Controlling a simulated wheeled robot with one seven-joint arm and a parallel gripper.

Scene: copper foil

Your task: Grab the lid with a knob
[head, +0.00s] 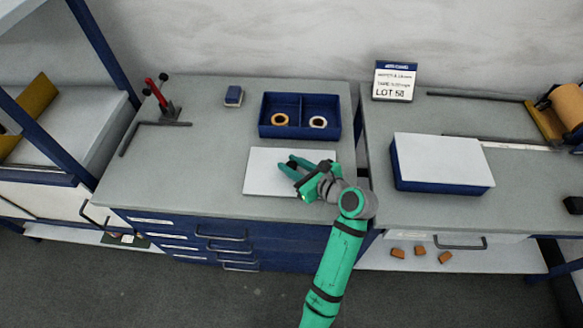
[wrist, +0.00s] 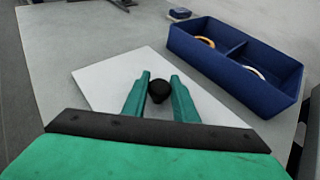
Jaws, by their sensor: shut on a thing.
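The lid (head: 262,182) is a flat white panel lying on the left workbench in the head view. It also shows in the wrist view (wrist: 105,78) with a round black knob (wrist: 160,91) standing on it. My gripper (head: 285,162) is over the lid, its green fingers pointing left in the head view. In the wrist view the fingers (wrist: 160,79) are on either side of the knob, shut on it. The arm and gripper hide the knob and the lid's right part in the head view. I cannot tell any gap beneath the lid.
A blue two-compartment tray (head: 299,116) with rings stands just behind the lid. A blue box with a white top (head: 442,162) is on the right bench. A small blue block (head: 234,96) and a red-handled clamp (head: 157,95) are at the left. Bench left of the lid is clear.

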